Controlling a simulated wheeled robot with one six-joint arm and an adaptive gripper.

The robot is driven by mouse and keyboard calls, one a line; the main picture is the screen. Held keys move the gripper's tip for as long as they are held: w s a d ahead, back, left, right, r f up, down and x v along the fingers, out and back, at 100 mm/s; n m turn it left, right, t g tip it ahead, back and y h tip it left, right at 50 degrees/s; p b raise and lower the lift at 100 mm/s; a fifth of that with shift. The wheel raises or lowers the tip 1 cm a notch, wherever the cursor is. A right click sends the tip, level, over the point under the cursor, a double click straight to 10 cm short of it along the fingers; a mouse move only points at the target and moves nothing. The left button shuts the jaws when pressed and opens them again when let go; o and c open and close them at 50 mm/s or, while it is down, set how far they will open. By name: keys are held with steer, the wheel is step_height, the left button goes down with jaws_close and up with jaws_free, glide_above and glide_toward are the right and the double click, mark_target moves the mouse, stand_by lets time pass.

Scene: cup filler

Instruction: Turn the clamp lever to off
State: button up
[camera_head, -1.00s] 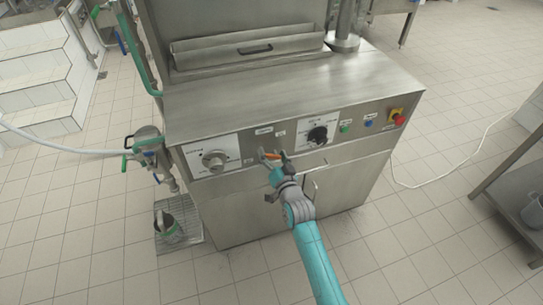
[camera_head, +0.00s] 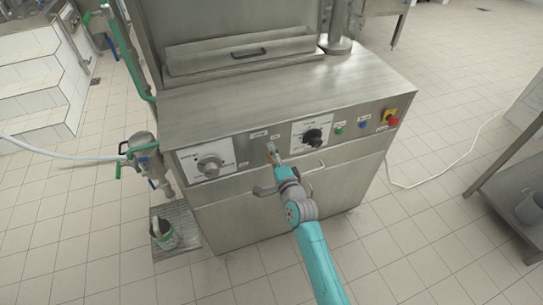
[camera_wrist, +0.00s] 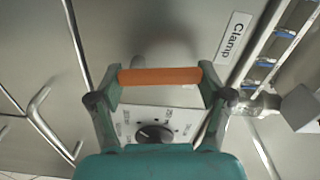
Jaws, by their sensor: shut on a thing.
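The clamp lever (camera_wrist: 160,76) has an orange handle. In the wrist view it spans between both fingertips of my gripper (camera_wrist: 160,84), which is shut on it. A "Clamp" label (camera_wrist: 232,38) is on the steel panel beside it. In the head view my gripper (camera_head: 274,158) is at the machine's front panel, between the two dials. The lever (camera_head: 270,154) shows there only as a small orange patch, mostly hidden by the gripper. It appears roughly upright in the picture, but its exact setting cannot be read.
A dial (camera_head: 210,166) is left of my gripper and a black dial (camera_head: 313,137) is right. A red stop button (camera_head: 392,120) is at the panel's right end. Door handles (camera_head: 317,168) stick out below. A green-handled valve (camera_head: 142,150) is at the left side.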

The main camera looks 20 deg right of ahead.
steer(key=shift+d+m, duration=0.2)
steer(key=shift+m, duration=0.6)
steer(key=o, duration=1.1)
steer(key=s, duration=1.2)
steer(key=shift+f, duration=0.1)
